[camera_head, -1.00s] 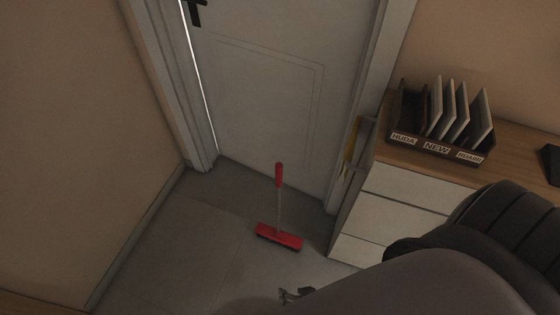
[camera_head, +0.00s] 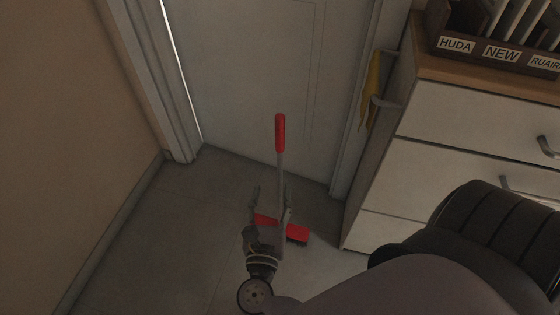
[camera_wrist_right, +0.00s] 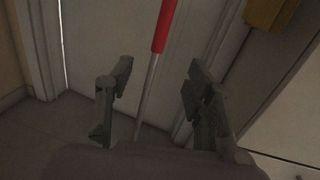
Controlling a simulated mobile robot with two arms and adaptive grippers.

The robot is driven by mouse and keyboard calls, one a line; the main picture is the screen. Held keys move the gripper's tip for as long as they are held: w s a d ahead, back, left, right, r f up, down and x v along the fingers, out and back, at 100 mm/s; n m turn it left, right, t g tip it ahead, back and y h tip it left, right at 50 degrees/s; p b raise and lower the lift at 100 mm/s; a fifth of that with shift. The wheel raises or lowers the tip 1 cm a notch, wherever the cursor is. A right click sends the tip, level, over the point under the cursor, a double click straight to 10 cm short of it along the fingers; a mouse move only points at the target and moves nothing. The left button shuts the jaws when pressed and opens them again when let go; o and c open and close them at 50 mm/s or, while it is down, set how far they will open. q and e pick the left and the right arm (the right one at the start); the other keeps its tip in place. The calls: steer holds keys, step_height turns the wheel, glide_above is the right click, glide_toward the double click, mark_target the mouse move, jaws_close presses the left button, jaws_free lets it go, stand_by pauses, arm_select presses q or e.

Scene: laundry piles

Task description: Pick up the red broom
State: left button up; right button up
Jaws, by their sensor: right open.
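The red broom (camera_head: 280,135) stands upright on the floor in front of the door, with a red grip on top, a grey stick and a red head. My right gripper (camera_head: 271,192) is open in front of the stick and hides part of the broom head. In the right wrist view, the grey stick (camera_wrist_right: 149,95) rises between the two spread fingers of my right gripper (camera_wrist_right: 156,80), nearer the left finger, and neither finger appears closed on it. The broom head is hidden in that view. My left gripper is not in view.
A white door (camera_head: 240,80) stands behind the broom. A white drawer unit (camera_head: 440,170) is at the right, with a labelled file box (camera_head: 480,48) on top and a yellow cloth (camera_head: 371,90) at its side. Floor to the left is clear.

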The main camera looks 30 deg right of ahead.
mark_target(279, 145)
steer(key=x, duration=1.7)
steer(key=shift+w+d, duration=0.1)
steer(key=shift+d, duration=0.15)
steer(key=shift+c, duration=0.5)
jaws_close()
steer(key=shift+r, duration=0.1)
